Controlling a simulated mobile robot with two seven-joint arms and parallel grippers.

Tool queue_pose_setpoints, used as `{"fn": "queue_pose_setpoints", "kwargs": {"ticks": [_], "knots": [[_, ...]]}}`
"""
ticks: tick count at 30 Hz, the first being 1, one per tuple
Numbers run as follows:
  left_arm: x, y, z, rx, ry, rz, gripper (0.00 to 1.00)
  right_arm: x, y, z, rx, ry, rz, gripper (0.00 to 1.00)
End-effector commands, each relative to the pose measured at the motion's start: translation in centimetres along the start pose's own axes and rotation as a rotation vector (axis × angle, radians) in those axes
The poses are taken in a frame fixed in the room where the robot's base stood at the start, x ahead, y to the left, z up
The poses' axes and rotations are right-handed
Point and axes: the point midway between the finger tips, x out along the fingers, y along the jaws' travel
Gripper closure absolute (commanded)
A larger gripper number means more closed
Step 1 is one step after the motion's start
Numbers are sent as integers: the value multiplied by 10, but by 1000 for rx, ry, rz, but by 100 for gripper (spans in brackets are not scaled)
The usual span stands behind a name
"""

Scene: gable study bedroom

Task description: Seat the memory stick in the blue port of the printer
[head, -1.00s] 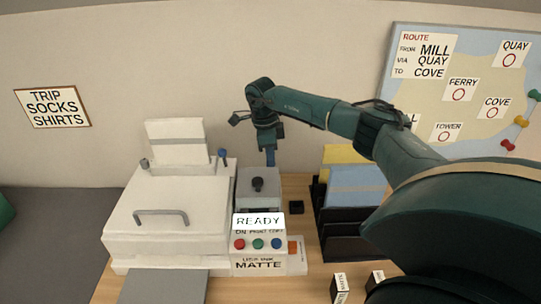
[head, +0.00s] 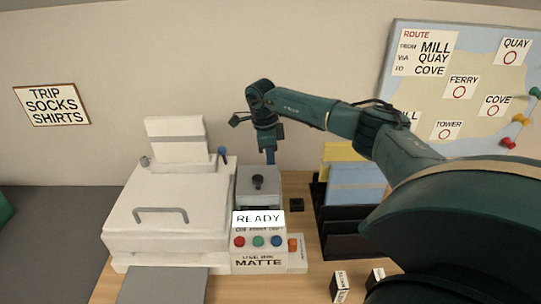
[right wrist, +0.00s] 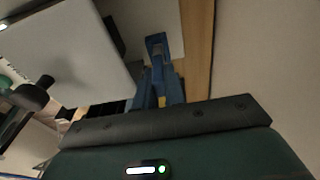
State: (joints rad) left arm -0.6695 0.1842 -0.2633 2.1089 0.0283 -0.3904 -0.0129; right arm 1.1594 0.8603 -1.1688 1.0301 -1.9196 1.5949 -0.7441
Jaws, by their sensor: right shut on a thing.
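The white printer (head: 165,222) stands on the desk, with a READY display and buttons on its front. My right gripper (head: 270,158) points down at the printer's back right, behind the grey raised part (head: 258,184), which hides its fingertips. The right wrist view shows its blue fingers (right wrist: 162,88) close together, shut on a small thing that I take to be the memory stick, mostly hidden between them. A blue-rimmed piece lies by the fingertips; I cannot tell whether it is the port. Whether the stick touches a port cannot be made out. My left gripper is out of view.
A black file rack (head: 345,228) with yellow and blue folders stands right of the printer. The wall is close behind my right gripper.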

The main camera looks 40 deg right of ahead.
Motion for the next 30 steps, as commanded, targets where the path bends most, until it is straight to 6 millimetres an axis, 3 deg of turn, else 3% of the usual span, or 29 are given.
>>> {"fn": "queue_pose_setpoints", "kwargs": {"ticks": [26,27,30], "knots": [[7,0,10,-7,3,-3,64,23,0,3,0,1,0,100],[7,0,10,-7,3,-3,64,22,0,3,0,0,0,87],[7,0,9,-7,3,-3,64,22,0,3,0,0,0,79]]}}
